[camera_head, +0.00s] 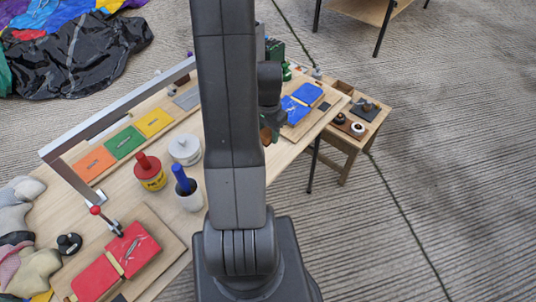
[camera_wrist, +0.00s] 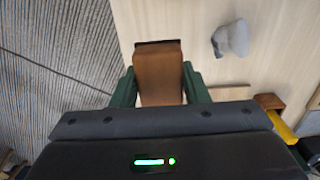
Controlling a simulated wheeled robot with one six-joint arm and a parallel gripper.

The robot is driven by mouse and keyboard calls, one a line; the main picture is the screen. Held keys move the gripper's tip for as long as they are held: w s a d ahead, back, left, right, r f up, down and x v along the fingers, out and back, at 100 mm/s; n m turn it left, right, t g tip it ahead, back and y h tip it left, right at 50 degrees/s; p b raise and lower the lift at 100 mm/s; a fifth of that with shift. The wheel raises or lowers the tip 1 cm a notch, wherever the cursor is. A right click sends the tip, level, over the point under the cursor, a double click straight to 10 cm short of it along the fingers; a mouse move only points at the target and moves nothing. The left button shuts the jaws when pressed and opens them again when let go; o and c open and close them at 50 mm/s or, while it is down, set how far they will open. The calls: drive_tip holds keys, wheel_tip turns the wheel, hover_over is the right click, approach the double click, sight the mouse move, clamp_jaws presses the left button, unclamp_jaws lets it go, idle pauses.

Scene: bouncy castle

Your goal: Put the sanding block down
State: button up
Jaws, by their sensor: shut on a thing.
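The sanding block (camera_wrist: 160,75) is a brown block between the two green fingers of my gripper (camera_wrist: 158,88) in the wrist view. My gripper is shut on it, with the block sticking out past the fingertips. Below it in that view is the pale wooden table top (camera_wrist: 190,25), with bare grey ground to the left. I cannot tell how far the block is above the table. In the head view my arm hides most of the gripper; a small brown patch (camera_head: 265,134) shows beside the arm, probably the block.
A grey lump (camera_wrist: 230,38) lies on the wood. A small side table (camera_head: 352,120) stands at right.

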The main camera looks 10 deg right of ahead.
sight(268, 153)
wheel_tip(268, 153, down, 9)
drive_tip(key=shift+p, duration=0.3)
drive_tip(key=shift+f, duration=0.1)
idle(0.4)
drive_tip(key=shift+f+b, duration=0.4)
drive_tip(key=shift+b, duration=0.1)
drive_tip(key=shift+s+f, duration=0.1)
drive_tip(key=shift+f, duration=0.05)
drive_tip(key=shift+b, duration=0.3)
